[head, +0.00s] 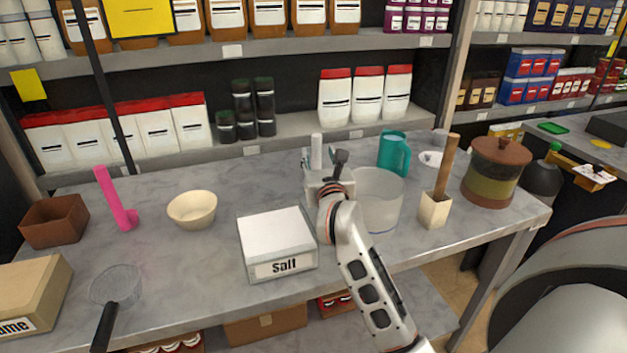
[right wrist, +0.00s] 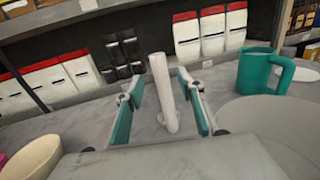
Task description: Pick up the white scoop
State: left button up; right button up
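The white scoop (head: 316,150) stands with its handle upright on the grey table, behind the salt box. In the right wrist view the handle of the white scoop (right wrist: 162,88) rises between the teal finger pads, with a gap on each side. My right gripper (head: 319,163) is open around it, and no touch shows. It also shows in the right wrist view as my right gripper (right wrist: 160,105). In the head view the gripper hides the scoop's lower part. My left gripper is not in view.
The salt box (head: 277,240) stands in front of my right gripper. A clear tub (head: 378,205) and a teal mug (head: 393,155) are to its right. A cream bowl (head: 192,209) and a pink scoop (head: 116,200) are to the left. A stocked shelf (head: 290,128) runs behind.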

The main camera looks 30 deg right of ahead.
jog(key=shift+x, duration=1.45)
grip_shut()
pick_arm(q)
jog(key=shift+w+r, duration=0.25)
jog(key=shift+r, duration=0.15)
pick_arm(e)
jog(key=shift+r, duration=0.1)
